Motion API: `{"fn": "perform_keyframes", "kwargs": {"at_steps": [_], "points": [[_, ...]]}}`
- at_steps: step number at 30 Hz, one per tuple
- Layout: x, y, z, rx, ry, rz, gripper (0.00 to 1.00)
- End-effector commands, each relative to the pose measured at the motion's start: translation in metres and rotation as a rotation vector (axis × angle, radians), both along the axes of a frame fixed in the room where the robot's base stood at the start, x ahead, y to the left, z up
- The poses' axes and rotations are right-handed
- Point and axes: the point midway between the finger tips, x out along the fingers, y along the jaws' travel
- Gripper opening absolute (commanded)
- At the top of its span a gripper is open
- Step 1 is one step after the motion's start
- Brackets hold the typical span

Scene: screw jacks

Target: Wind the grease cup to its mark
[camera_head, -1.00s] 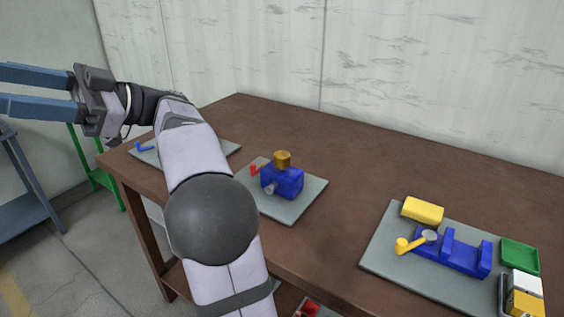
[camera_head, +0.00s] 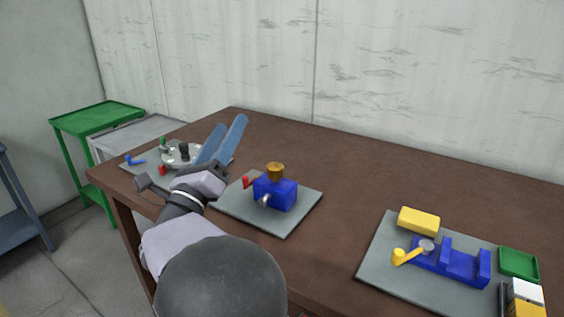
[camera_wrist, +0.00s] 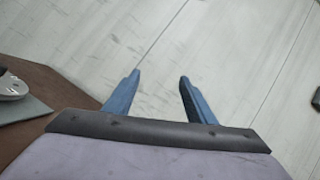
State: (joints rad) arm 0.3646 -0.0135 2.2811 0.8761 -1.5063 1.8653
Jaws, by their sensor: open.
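What looks like the grease cup (camera_head: 275,171) is a brass-brown cap on top of a blue block (camera_head: 274,192) with a red lever (camera_head: 247,182) and a grey stub on its front. The block stands on a grey plate (camera_head: 284,223) in the middle of the table. I cannot make out a mark on the cup. My gripper (camera_head: 230,124) is open and empty, left of the block, its blue fingers pointing up toward the wall. In the wrist view both fingers (camera_wrist: 160,77) are apart with only wall between them; the cup is not in that view.
A round metal fixture (camera_head: 182,154) sits on the left plate, partly behind my gripper. At right, a plate carries a yellow block (camera_head: 418,221), a blue cradle (camera_head: 452,262) with a yellow crank and a green tray (camera_head: 518,264). The table behind the cup is clear.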

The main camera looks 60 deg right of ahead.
Motion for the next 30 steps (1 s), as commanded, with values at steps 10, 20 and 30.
{"fn": "perform_keyframes", "kwargs": {"at_steps": [10, 20, 30], "points": [[-0.049, -0.027, -0.126, 0.492, -0.407, -0.065, 0.50], [-0.047, -0.027, -0.127, 0.502, -0.506, -0.032, 0.50], [-0.047, -0.051, -0.126, 0.500, -0.503, -0.038, 0.50]]}}
